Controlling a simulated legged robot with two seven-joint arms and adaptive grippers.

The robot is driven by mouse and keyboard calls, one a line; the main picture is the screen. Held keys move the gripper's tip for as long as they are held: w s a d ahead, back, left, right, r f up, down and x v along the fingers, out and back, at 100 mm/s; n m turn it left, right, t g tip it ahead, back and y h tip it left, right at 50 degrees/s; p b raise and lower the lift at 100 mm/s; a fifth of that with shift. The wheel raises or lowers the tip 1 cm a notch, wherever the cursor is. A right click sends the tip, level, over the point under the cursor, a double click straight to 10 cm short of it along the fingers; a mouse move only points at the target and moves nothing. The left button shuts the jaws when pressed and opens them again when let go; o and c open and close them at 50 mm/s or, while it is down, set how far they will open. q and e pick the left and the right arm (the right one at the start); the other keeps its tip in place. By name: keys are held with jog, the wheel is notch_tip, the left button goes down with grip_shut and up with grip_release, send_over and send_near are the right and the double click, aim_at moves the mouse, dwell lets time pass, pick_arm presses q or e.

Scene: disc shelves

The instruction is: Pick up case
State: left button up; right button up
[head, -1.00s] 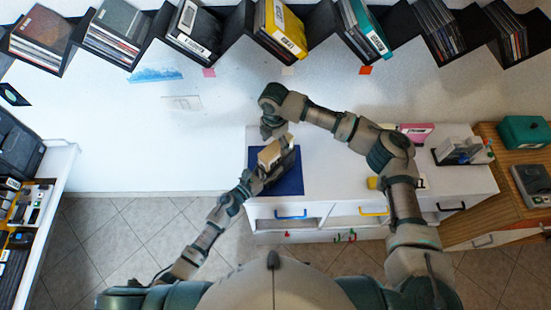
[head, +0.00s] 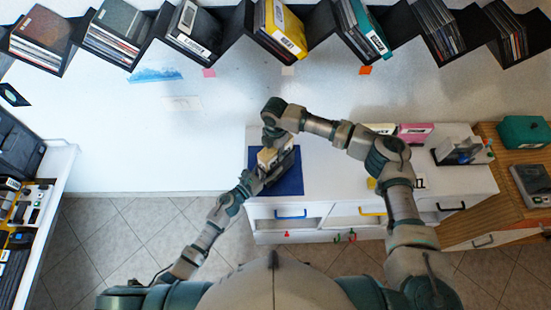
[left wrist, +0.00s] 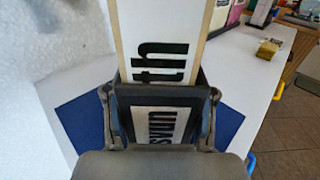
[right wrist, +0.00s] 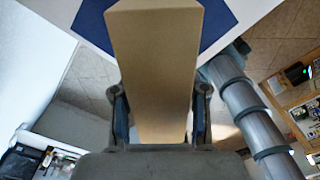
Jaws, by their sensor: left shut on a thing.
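A cream case (head: 268,158) stands above the blue mat (head: 290,184), between my two grippers. In the left wrist view the cream case (left wrist: 160,45) has large black lettering, with a dark panel (left wrist: 160,97) and white label in front, between the fingers. I cannot tell whether the panel belongs to it. My left gripper (head: 262,175) is shut on the case from the front left. My right gripper (head: 275,138) is at its far end. In the right wrist view its fingers (right wrist: 160,125) flank the case's plain tan side (right wrist: 155,65); whether they press it is unclear.
The blue mat lies on a white cabinet (head: 335,185) with drawers. A black zigzag shelf (head: 235,28) with several cases runs along the top.

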pick_arm(q)
jog(key=shift+s+d, duration=0.1)
jog(key=shift+d, duration=0.05)
pick_arm(e)
grip_shut()
jog(key=shift+r, duration=0.1)
jog(key=shift+w+r, duration=0.1)
jog(key=shift+r, duration=0.1)
notch_tip(320, 180, up, 10)
jog(key=shift+a+f, duration=0.1)
jog(key=shift+f, duration=0.05)
pick_arm(q)
jog(key=o, duration=1.3)
jog(key=shift+c, duration=0.2)
pick_arm(e)
jog(key=shift+f, duration=0.1)
